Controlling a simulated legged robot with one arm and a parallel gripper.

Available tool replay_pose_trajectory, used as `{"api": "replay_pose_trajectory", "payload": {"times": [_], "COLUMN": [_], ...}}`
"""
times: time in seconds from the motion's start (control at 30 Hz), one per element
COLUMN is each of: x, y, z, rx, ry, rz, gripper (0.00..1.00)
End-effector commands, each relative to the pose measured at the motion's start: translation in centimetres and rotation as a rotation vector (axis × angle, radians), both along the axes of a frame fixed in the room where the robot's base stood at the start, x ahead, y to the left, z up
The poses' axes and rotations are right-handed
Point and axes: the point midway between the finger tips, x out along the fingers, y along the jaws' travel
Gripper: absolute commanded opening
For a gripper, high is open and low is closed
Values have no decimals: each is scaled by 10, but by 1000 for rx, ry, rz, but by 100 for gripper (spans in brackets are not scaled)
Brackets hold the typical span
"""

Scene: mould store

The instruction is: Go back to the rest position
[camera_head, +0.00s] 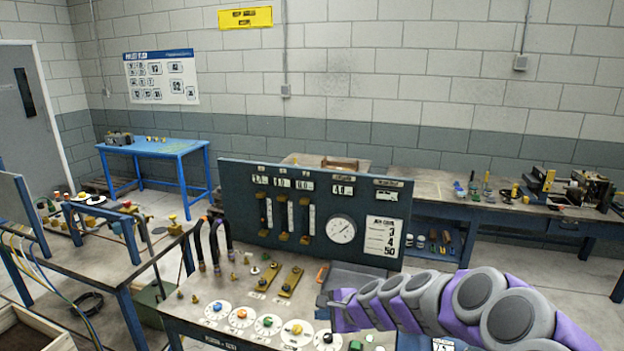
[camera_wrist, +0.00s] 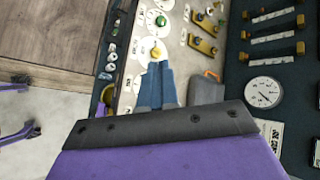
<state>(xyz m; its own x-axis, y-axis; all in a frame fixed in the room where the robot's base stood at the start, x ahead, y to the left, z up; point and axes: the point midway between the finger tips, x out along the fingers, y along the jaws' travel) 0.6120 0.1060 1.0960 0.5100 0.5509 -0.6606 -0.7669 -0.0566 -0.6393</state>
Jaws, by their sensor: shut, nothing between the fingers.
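My gripper (camera_head: 323,300) is at the end of my purple and grey arm, low over the right part of the control bench. In the wrist view its two blue-grey fingers (camera_wrist: 156,70) lie together, shut and empty. Their tips appear close to a yellow knob (camera_wrist: 155,52) on a white dial; I cannot tell if they touch it. The knob also shows in the head view (camera_head: 297,328). The arm hides part of the bench's right side.
The upright panel (camera_head: 270,215) with a gauge (camera_head: 341,230) stands behind the knobs. A dark box (camera_head: 365,277) with an orange part is close to my gripper. A blue table (camera_head: 155,148) stands back left; a workbench (camera_head: 430,188) runs along the wall.

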Motion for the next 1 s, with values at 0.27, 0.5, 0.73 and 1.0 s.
{"api": "replay_pose_trajectory", "payload": {"times": [0.27, 0.5, 0.73, 1.0], "x": [-117, -225, -324, -416], "y": [38, 20, -31, -91], "z": [59, 69, 65, 61], "rx": [-218, -444, -650, -784], "ry": [-102, -100, -5, 163], "rz": [480, 824, 1082, 1252], "gripper": [0, 0, 0, 0]}}
